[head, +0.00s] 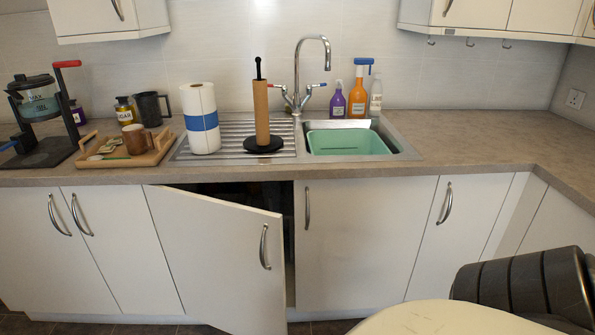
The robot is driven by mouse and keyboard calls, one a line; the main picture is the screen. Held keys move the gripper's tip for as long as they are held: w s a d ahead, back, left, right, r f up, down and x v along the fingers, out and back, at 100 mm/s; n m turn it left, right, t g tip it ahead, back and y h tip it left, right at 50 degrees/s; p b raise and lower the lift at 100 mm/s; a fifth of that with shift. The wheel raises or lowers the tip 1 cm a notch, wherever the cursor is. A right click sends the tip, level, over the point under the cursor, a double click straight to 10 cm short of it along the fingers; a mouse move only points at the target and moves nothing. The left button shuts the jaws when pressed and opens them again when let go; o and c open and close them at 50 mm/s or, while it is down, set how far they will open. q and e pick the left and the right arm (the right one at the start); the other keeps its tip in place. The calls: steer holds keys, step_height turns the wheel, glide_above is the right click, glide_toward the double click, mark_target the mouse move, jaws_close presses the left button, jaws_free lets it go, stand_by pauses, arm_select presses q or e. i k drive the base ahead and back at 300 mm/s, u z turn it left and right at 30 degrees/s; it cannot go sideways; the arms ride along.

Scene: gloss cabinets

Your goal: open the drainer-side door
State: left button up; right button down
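The drainer-side door (215,255) is the white cabinet door below the ribbed steel drainer (236,130). It stands partly open, swung out from its left edge. Its curved metal handle (265,246) is near the free right edge. A dark gap shows above the door and along its right side, and the cabinet's inside is too dark to make out. Neither of my grippers is in view.
The door right of the gap (358,245) is shut, as are the doors at left (120,240). A paper roll (200,118) and a roll holder (263,115) stand on the drainer. A green basin (345,142) sits in the sink.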

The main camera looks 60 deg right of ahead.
mark_target(226, 259)
steer(key=z, duration=1.1)
steer(key=i, duration=0.15)
steer(key=z, duration=0.1)
